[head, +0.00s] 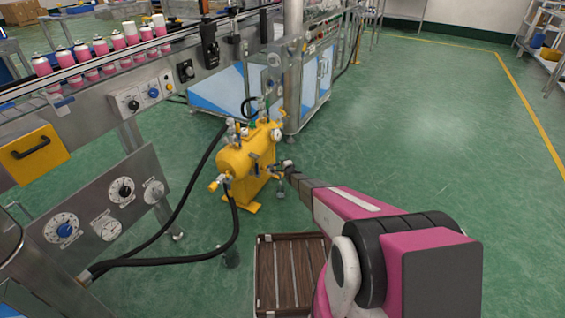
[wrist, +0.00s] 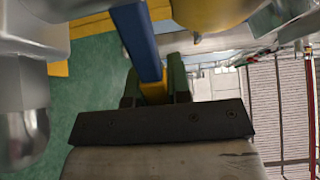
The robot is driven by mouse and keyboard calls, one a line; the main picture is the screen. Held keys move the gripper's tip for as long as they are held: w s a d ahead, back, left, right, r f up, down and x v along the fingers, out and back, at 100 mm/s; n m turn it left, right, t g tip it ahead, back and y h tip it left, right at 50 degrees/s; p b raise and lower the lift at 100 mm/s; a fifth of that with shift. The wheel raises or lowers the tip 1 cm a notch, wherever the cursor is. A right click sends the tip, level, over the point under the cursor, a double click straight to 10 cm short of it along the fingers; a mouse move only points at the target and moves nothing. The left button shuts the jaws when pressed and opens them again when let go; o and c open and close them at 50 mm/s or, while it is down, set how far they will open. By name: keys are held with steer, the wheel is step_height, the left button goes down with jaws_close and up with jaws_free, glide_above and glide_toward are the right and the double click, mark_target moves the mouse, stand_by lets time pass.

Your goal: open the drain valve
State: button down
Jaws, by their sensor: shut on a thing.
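The yellow tank (head: 247,155) stands on the green floor beside the line, with fittings and a gauge on it. My gripper (head: 283,180) is low at the tank's right side; its fingers are too small to make out there. In the wrist view my gripper (wrist: 154,88) has its dark fingers on either side of a blue bar (wrist: 137,40), which looks like the drain valve's lever, and is shut on it. A yellow piece (wrist: 154,92) shows between the fingers. The tank's yellow underside (wrist: 205,12) is close above. The valve body and how far it is turned cannot be told.
Black hoses (head: 185,215) run from the tank to a steel panel with dials (head: 105,205) at the left. A brown slatted crate or pallet (head: 290,275) lies near my arm. The conveyor with pink-and-white cans (head: 100,48) runs behind. Open green floor (head: 430,130) lies to the right.

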steer(key=c, duration=1.1)
jaws_free()
steer(key=shift+o, duration=0.2)
steer(key=v, duration=1)
steer(key=shift+s, duration=0.4)
steer(key=shift+d+f, duration=0.1)
steer(key=shift+c, duration=0.3)
